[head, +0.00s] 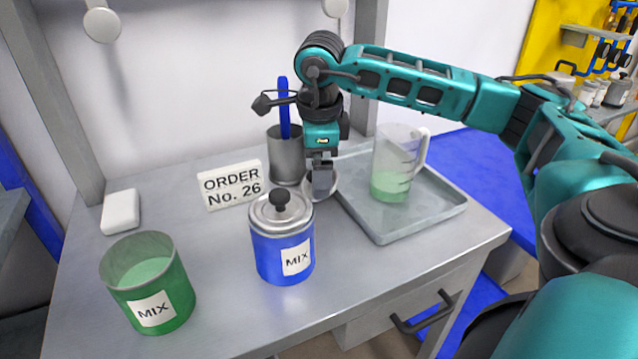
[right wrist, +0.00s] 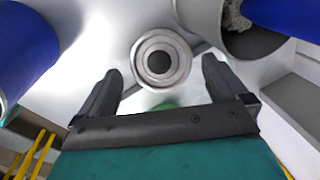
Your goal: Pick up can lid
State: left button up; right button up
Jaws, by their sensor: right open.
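A round metallic can lid (head: 337,184) lies on the bench beside the tray, partly hidden by my right gripper in the head view. In the right wrist view the lid (right wrist: 142,66) shows a dark knob at its centre and ringed edges. My right gripper (head: 322,194) points down over the lid. Its two fingers are spread, with the lid seen between them in the right wrist view (right wrist: 161,70), and it holds nothing. The contact between fingers and lid cannot be told. An open green MIX can (head: 168,299) holds pale green liquid. My left gripper is not in view.
A blue MIX can (head: 270,258) with its own knobbed lid stands front left of my gripper. A grey cup (head: 285,163) with a blue-handled tool stands behind. A tray (head: 390,232) with a jug (head: 397,158) is at right. An order sign (head: 232,186) stands left.

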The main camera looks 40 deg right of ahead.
aim_at(305, 187)
jog(key=shift+w+d+f, duration=0.1)
jog(key=shift+w+f, duration=0.05)
jog(key=shift+f, duration=0.5)
jog(key=shift+w+f, duration=0.1)
jog(key=shift+f, duration=0.5)
jog(key=c, duration=0.8)
jog(key=shift+r, duration=0.1)
